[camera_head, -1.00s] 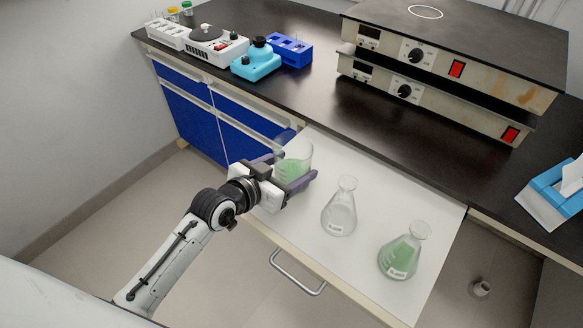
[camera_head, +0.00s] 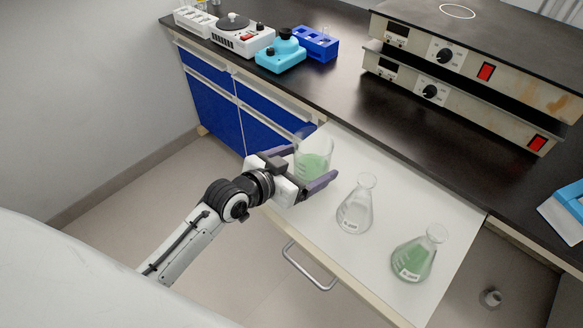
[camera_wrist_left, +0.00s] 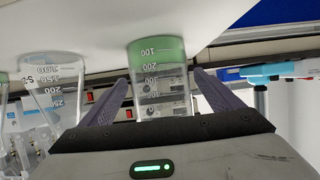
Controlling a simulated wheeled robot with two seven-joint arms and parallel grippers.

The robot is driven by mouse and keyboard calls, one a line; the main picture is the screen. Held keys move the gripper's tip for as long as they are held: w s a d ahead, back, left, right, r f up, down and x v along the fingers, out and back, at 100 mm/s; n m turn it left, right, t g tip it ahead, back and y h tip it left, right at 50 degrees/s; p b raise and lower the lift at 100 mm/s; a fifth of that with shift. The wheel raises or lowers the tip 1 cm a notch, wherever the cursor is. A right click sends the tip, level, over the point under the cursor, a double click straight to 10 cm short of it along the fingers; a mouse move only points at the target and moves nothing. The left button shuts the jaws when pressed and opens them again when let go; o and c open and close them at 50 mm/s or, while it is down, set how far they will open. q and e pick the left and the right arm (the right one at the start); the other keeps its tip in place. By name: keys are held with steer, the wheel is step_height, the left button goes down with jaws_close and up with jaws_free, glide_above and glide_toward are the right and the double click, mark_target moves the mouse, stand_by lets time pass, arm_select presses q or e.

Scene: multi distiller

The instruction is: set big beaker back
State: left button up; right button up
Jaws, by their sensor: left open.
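The big beaker (camera_head: 313,164) holds green liquid and stands upright on the white pull-out board (camera_head: 400,187), toward its left end. My left gripper (camera_head: 297,168) is open, with one finger on each side of the beaker. In the left wrist view the beaker (camera_wrist_left: 158,80) sits between the two spread fingers of the gripper (camera_wrist_left: 158,100), with a visible gap on each side. My right gripper is not in view.
An empty conical flask (camera_head: 355,206) stands just right of the gripper, and a flask with green liquid (camera_head: 414,256) is farther right. The dark bench (camera_head: 335,88) behind carries a blue rack (camera_head: 316,44), a cyan device (camera_head: 281,54) and stacked hotplates (camera_head: 440,90).

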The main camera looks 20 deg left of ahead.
arm_select(q)
steer(key=v, duration=1)
steer(key=shift+s+r, duration=0.25)
steer(key=shift+s, duration=0.1)
steer(key=shift+a, duration=0.15)
